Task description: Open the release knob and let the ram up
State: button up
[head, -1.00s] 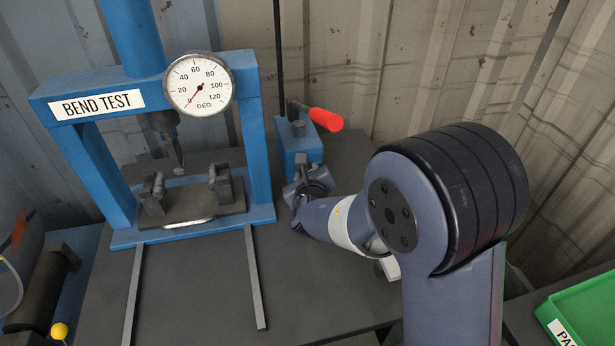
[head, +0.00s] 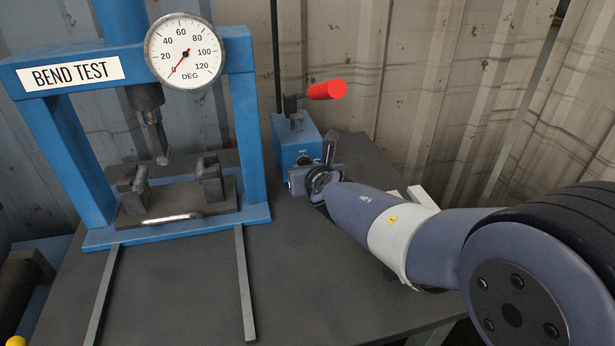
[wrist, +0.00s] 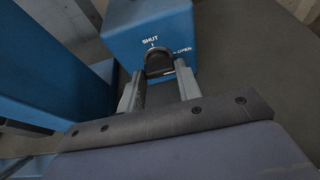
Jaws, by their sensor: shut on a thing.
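The blue bend-test press (head: 250,125) stands at the left in the head view, with its ram (head: 155,135) above two support blocks on the base. The dial gauge (head: 186,52) needle points near 0. The blue pump block (head: 290,135) with a red-gripped lever (head: 326,90) stands right of the press. In the wrist view the block (wrist: 150,25) carries SHUT and OPEN marks above the dark round release knob (wrist: 158,62). My gripper (wrist: 160,80) is shut on the knob, one finger on each side.
Two grey rails (head: 243,285) run forward from the press over the dark table (head: 185,290). A corrugated wall (head: 430,90) stands close behind. A yellow ball-ended part (head: 15,341) shows at the lower left. The table front is bare between the rails.

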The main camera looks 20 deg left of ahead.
dwell(0.4)
jog(key=o, duration=1)
jog(key=shift+s+d, duration=0.1)
jog(key=shift+p+v, duration=1.25)
jog(key=shift+v, duration=4.05)
jog(key=shift+r, duration=0.1)
